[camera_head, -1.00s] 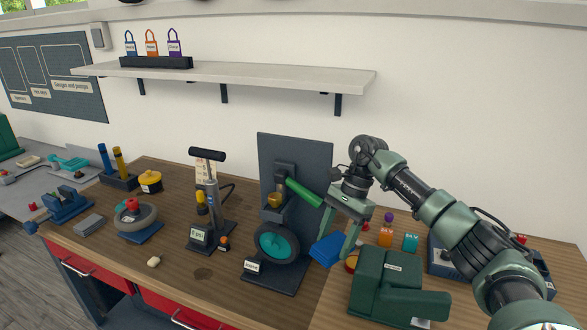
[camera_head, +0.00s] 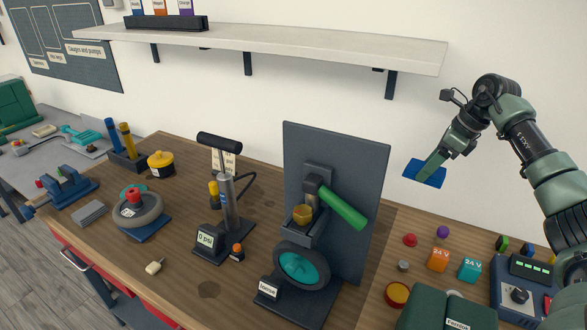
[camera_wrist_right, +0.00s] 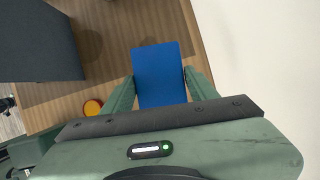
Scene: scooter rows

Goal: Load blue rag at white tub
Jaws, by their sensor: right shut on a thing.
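The blue rag (camera_head: 412,170) is a flat blue piece held in the air in front of the white wall, right of the grey upright panel. My right gripper (camera_head: 431,170) is shut on it. In the right wrist view the rag (camera_wrist_right: 160,65) lies between the two green fingers of my right gripper (camera_wrist_right: 160,88) and sticks out beyond them. The bench shows below it there. I cannot make out a white tub in either view. My left gripper is not in view.
The wooden bench (camera_head: 185,285) holds a pump (camera_head: 228,215), a wheel stand with a grey panel (camera_head: 335,180), orange (camera_head: 438,260) and teal (camera_head: 469,270) blocks and a dark blue device (camera_head: 525,290). A shelf (camera_head: 270,45) juts from the wall above.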

